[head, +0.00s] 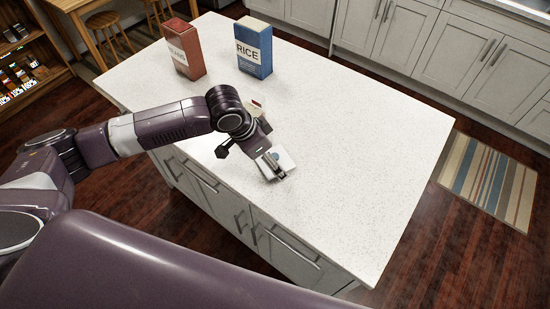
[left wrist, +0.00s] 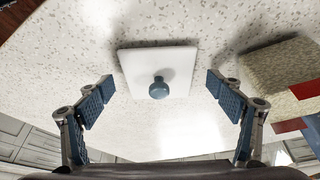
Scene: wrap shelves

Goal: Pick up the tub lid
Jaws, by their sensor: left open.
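My right gripper is in neither view.
A speckled beige block-like object with red patches (left wrist: 280,75) stands right of the lid in the left wrist view. A red box (head: 185,48) and a blue RICE box (head: 254,50) stand at the island's far side. The countertop's right part (head: 370,150) is clear.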

